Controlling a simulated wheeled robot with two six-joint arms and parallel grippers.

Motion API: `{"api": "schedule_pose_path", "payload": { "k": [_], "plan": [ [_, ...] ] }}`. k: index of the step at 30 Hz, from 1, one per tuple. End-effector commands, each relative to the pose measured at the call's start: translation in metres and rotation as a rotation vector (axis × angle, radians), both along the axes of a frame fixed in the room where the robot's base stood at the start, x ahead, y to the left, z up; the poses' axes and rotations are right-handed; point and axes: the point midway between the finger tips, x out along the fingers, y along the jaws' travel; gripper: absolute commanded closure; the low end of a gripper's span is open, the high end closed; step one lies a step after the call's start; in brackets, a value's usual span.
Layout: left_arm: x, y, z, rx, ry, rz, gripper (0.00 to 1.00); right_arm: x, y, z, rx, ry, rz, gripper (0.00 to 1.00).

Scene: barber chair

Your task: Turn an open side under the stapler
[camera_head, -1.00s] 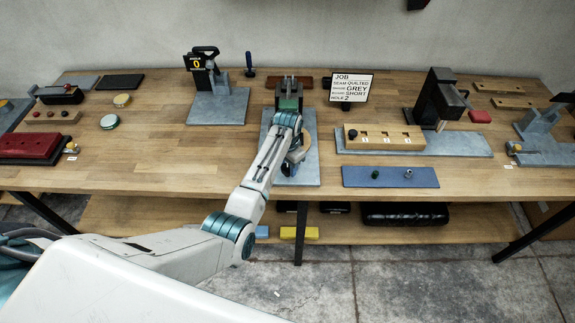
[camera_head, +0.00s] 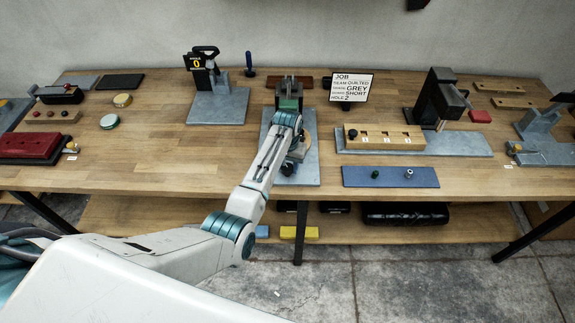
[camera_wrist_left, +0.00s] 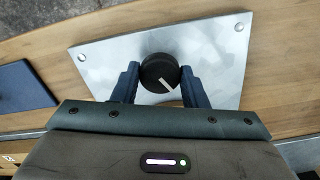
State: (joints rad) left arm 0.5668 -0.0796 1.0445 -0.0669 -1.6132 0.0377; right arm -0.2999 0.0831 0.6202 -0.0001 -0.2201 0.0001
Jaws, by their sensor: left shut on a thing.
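A dark upright device (camera_head: 290,87), which appears to be the stapler, stands on a grey metal plate (camera_head: 308,172) at the middle of the bench. My left arm covers much of it. A round tan wooden part (camera_head: 305,146) shows beside my left gripper (camera_head: 289,166). In the left wrist view, my left gripper (camera_wrist_left: 159,74) is shut on a round black knob (camera_wrist_left: 157,68), one finger on each side. The knob's white line points to the lower right. The knob sits on the grey plate near its edge. My right gripper is out of view.
A job card (camera_head: 351,88) stands behind and right of the plate. A blue mat (camera_head: 400,180) and a wooden block with holes (camera_head: 384,137) lie to the right. A counter device (camera_head: 205,75) stands left.

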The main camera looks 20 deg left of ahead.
Motion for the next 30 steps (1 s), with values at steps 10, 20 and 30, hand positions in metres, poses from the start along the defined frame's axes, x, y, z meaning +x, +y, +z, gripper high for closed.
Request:
{"api": "schedule_pose_path", "payload": {
  "k": [10, 20, 30],
  "plan": [
    [0.0005, 0.0001, 0.0007, 0.000, -0.002, 0.328, 0.83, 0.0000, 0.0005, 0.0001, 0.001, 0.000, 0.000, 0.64],
    [0.0006, 0.0001, 0.0008, 0.001, -0.002, 0.640, 0.83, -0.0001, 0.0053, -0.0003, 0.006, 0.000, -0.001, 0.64],
    [0.0008, 0.0002, 0.0010, 0.001, -0.002, 0.910, 0.83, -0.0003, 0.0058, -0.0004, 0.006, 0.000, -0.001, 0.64]
  ]
}}
